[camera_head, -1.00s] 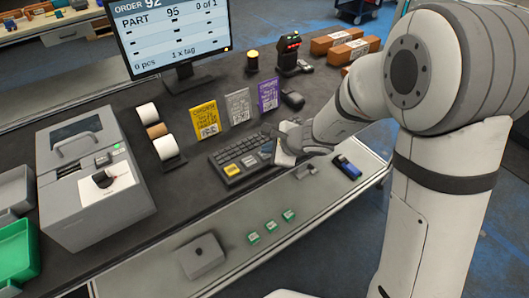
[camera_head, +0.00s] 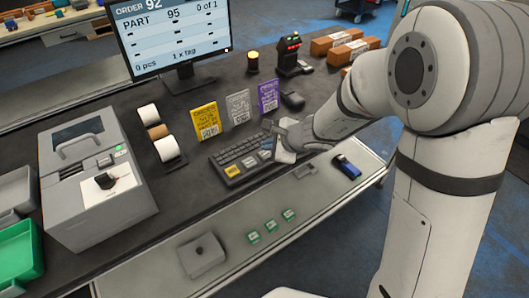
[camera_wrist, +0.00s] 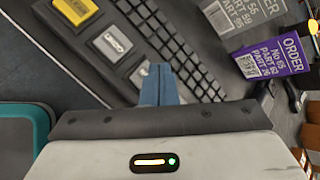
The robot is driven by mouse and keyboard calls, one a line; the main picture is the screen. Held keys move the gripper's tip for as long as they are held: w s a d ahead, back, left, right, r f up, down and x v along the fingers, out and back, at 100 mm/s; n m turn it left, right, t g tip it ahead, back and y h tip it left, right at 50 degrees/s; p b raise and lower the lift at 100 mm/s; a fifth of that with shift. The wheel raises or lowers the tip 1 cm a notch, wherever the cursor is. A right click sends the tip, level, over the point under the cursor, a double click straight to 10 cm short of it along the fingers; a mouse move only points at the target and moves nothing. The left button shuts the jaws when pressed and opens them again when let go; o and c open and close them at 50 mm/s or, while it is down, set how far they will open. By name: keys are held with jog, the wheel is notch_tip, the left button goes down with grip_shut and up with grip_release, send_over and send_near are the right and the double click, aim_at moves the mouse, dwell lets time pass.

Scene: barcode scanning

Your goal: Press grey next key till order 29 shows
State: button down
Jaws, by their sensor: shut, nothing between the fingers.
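The monitor (camera_head: 170,38) in the head view reads order 92, part 95, 0 of 1. The black keyboard (camera_head: 222,164) lies on the bench below it, with a yellow key (camera_head: 232,171) and grey keys beside it. In the wrist view, the yellow key (camera_wrist: 75,9) is at the top left. A grey key (camera_wrist: 113,44) with a light label shows whole, and another grey key (camera_wrist: 138,75) is partly hidden by the fingers. My gripper (camera_wrist: 160,72) is shut and empty over the keyboard, its blue fingers beside that second grey key. I cannot tell whether they touch it.
Yellow, grey and purple order cards (camera_head: 268,97) stand behind the keyboard. A printer (camera_head: 85,175) and label rolls (camera_head: 166,150) are on the left. Several green tags (camera_head: 271,226) and a blue device (camera_head: 346,166) lie on the light front strip. Brown boxes (camera_head: 335,40) sit at the back right.

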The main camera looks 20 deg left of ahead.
aim_at(269, 155)
jog(key=shift+r+p, duration=1.7)
jog(key=shift+r, duration=0.75)
